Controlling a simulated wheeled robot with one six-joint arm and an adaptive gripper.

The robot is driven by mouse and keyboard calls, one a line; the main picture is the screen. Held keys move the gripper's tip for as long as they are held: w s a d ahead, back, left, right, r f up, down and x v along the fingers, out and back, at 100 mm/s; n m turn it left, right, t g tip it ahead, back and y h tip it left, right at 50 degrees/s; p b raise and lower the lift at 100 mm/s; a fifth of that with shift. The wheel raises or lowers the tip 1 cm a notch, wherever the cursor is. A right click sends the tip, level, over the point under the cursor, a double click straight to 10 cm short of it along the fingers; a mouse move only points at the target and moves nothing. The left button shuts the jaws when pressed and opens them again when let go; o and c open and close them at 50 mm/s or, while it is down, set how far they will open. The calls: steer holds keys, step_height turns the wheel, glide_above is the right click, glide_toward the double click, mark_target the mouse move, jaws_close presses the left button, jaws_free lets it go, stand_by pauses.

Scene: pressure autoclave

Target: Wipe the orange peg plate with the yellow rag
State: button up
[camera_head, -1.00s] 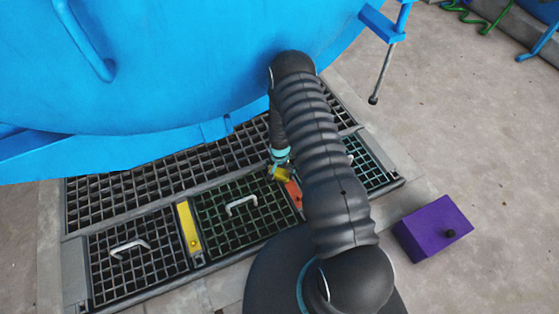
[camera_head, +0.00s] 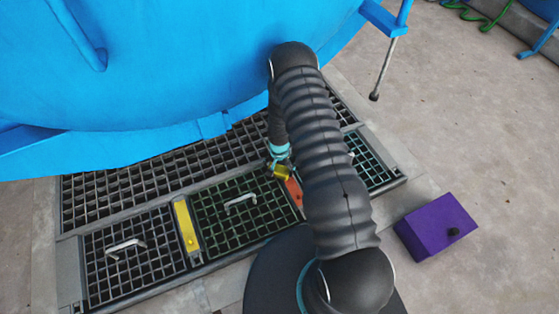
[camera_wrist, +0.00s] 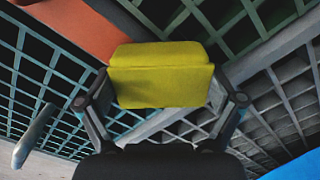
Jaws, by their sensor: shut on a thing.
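My gripper (camera_wrist: 162,95) is shut on the yellow rag (camera_wrist: 162,75), a thick folded block that fills the space between the two fingers in the wrist view. In the head view the rag (camera_head: 280,173) shows small below my arm. The orange peg plate (camera_head: 294,193) lies between two grates, partly hidden by my arm. In the wrist view the orange plate (camera_wrist: 85,28) runs up to the rag's upper left edge, and the rag covers part of it. I cannot tell whether the rag touches it. No peg is visible.
A yellow plate (camera_head: 186,226) lies between the left and middle grates. The grates have raised metal handles (camera_head: 240,202). A big blue vessel (camera_head: 150,70) overhangs the back. A purple box (camera_head: 436,228) stands on the floor at the right, where the concrete is mostly clear.

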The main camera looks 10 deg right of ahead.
steer(key=shift+d+r+p, duration=0.2)
steer(key=shift+r+p, duration=1.2)
steer(key=shift+r, duration=2.55)
